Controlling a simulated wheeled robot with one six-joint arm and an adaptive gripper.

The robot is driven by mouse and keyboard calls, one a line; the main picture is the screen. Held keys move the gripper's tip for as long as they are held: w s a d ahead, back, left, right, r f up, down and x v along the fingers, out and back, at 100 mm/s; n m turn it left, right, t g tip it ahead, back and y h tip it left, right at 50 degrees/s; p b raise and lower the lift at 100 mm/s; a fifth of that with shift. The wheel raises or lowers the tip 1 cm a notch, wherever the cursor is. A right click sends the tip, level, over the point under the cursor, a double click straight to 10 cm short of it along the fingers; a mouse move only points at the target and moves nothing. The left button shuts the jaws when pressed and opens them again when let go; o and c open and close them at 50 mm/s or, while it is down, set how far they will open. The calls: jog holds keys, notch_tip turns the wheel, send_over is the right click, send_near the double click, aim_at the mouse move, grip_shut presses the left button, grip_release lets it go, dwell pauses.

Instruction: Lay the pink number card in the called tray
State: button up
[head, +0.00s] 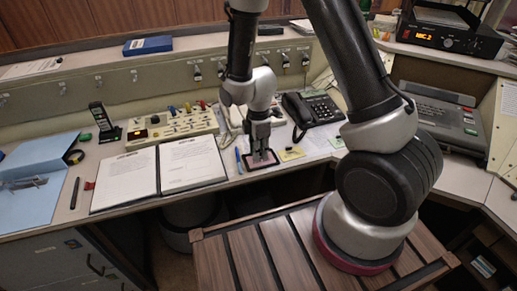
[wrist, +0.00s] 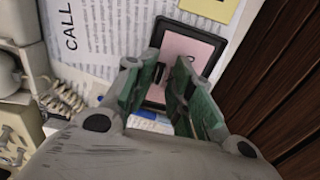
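A flat pink card (wrist: 188,48) shows inside a black-rimmed tray (wrist: 222,45) in the wrist view. The tray (head: 249,167) also shows in the head view, on the desk edge right of the open binder, with pink inside its dark rim. My gripper (wrist: 165,62) is right over the tray, pointing down. Its green-padded fingers are apart, with pink and a dark mark visible between them. The fingers hide part of the card. I cannot tell whether the tips touch it. A printed sheet reading CALL (wrist: 72,32) lies beside the tray.
A yellow card (head: 291,153) lies just right of the tray. An open binder (head: 160,172) and a blue pen (head: 238,160) are to the left. A black telephone (head: 312,109) and a switch panel (head: 172,126) stand behind. A slatted wooden surface (head: 235,255) is in front.

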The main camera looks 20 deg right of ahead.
jog(key=shift+w, duration=0.1)
dwell(0.3)
jog(key=s+d+r+m+t, duration=0.1)
jog(key=d+r+m, duration=0.1)
jog(key=r, duration=0.8)
jog(key=s+d+r+m, duration=0.1)
jog(key=d+r+m, duration=0.1)
jog(key=r, duration=0.8)
jog(key=s+d+r+m+t, duration=0.1)
jog(key=s+d+r+m, duration=0.4)
jog(key=s+r+m, duration=0.1)
jog(key=s+d+r+m+t, duration=0.2)
jog(key=s+d+r+m, duration=0.4)
jog(key=s, duration=0.5)
jog(key=shift+r+m, duration=0.8)
jog(key=shift+m, duration=0.2)
